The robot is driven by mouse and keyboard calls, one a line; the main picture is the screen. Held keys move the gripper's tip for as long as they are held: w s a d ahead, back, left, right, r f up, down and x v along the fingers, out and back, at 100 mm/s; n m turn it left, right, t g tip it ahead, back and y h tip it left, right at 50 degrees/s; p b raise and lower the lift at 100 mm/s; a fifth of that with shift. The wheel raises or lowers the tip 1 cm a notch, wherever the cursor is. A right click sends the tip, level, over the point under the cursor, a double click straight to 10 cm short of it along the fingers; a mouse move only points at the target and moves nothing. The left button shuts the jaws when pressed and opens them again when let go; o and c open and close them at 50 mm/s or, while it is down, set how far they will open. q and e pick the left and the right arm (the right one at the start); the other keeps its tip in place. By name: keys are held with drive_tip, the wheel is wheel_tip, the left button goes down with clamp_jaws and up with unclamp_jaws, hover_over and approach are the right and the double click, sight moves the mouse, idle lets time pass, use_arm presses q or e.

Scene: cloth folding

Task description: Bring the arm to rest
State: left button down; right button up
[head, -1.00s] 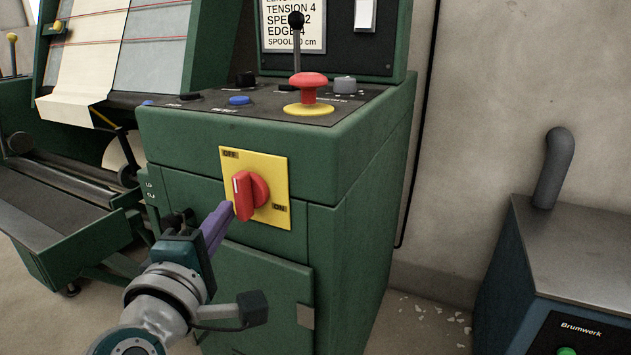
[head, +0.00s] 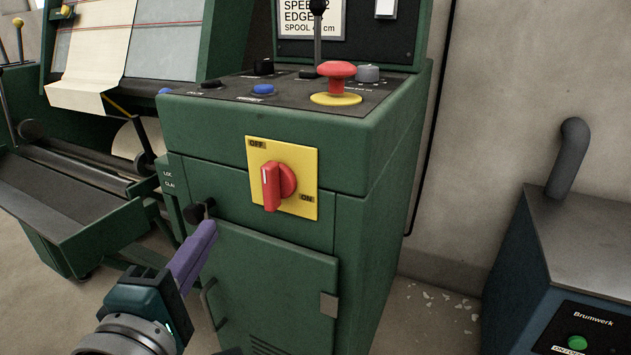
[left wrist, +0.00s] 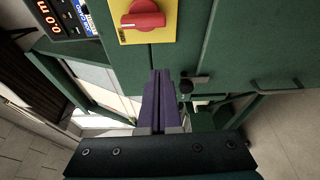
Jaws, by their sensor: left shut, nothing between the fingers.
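My left gripper (head: 205,235) is shut and empty, with its purple fingers together. It points up towards the front of the green cabinet, below and left of the red rotary switch (head: 278,184). The switch sits on a yellow plate (head: 308,160) marked OFF and ON, and its handle stands about upright. In the left wrist view the purple fingers (left wrist: 158,88) show closed, with the red switch (left wrist: 143,20) beyond them at the top, apart from them. My right gripper shows in neither view.
The green cabinet (head: 385,160) carries a red mushroom button (head: 336,72), a lever and small knobs on top. A black knob (head: 197,213) juts out near my fingertips. A cloth machine (head: 125,40) stands at left, a blue Brumwerk box (head: 575,270) at right.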

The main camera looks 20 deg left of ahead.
use_arm(q)
drive_tip(key=shift+v, duration=0.95)
drive_tip(key=shift+a, duration=0.1)
